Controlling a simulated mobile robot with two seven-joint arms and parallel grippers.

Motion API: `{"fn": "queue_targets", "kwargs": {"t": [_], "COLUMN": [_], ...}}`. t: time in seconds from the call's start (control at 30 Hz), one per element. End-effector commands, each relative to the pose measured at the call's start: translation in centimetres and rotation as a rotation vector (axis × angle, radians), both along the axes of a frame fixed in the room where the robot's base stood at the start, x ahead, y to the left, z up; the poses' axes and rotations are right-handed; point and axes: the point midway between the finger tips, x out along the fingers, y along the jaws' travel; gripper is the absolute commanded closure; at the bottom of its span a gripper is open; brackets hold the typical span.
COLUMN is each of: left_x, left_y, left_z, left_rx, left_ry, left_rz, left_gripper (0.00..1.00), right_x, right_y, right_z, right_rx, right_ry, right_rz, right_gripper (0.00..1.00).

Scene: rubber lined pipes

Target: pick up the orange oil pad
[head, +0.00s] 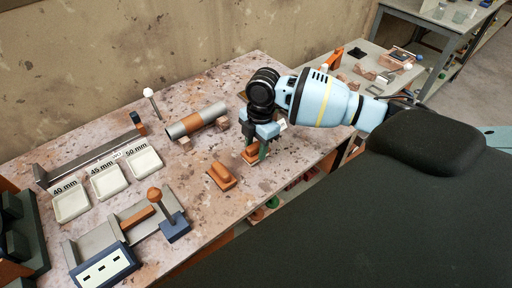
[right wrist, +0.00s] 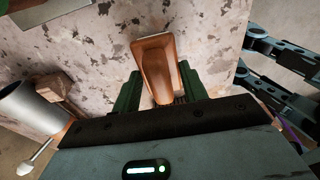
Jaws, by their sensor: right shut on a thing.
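My right gripper (head: 262,146) is over the front part of the workbench and is shut on an orange-brown oil pad (head: 251,156). In the right wrist view the pad (right wrist: 157,62) sits between the green fingers of the right gripper (right wrist: 160,88), with its raised handle part towards the palm. In the head view the gripper partly hides this pad. A second orange-brown pad (head: 221,178) of like shape lies on the bench to the left, apart from the gripper. I cannot make out my left gripper.
A grey and orange pipe (head: 196,121) rests on blocks behind the gripper. White trays (head: 107,182) and a blue-grey fixture (head: 105,265) stand at the left. The bench's front edge is close to the gripper. Dark jointed parts (right wrist: 285,60) show at the right wrist view's right side.

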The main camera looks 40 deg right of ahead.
Motion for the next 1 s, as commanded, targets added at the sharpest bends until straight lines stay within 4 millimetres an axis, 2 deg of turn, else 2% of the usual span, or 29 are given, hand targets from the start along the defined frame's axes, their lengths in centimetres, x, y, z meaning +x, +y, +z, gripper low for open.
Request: {"fn": "queue_targets", "kwargs": {"t": [0.17, 0.7, 0.8, 1.0], "left_x": [0.0, 1.0, 1.1, 1.0], "left_y": [0.0, 0.0, 0.0, 0.1], "left_z": [0.0, 1.3, 1.4, 1.3], "left_rx": [0.0, 0.0, 0.0, 0.002], "left_ry": [-0.001, -0.029, -0.031, -0.03], "left_rz": [0.0, 0.0, 0.0, 0.0], "left_gripper": [0.64, 0.64, 0.64, 0.64], "right_x": [0.1, -11.8, -13.4, -15.3], "right_y": [0.0, 1.9, 2.1, 2.5], "right_z": [2.7, 3.6, 3.7, 3.9], "right_rx": [0.002, -0.001, 0.0, 0.0], "right_ry": [-0.003, 0.002, 0.001, 0.0], "right_rz": [0.0, 0.002, 0.001, 0.0], "right_gripper": [0.81, 0.81, 0.81, 0.81]}}
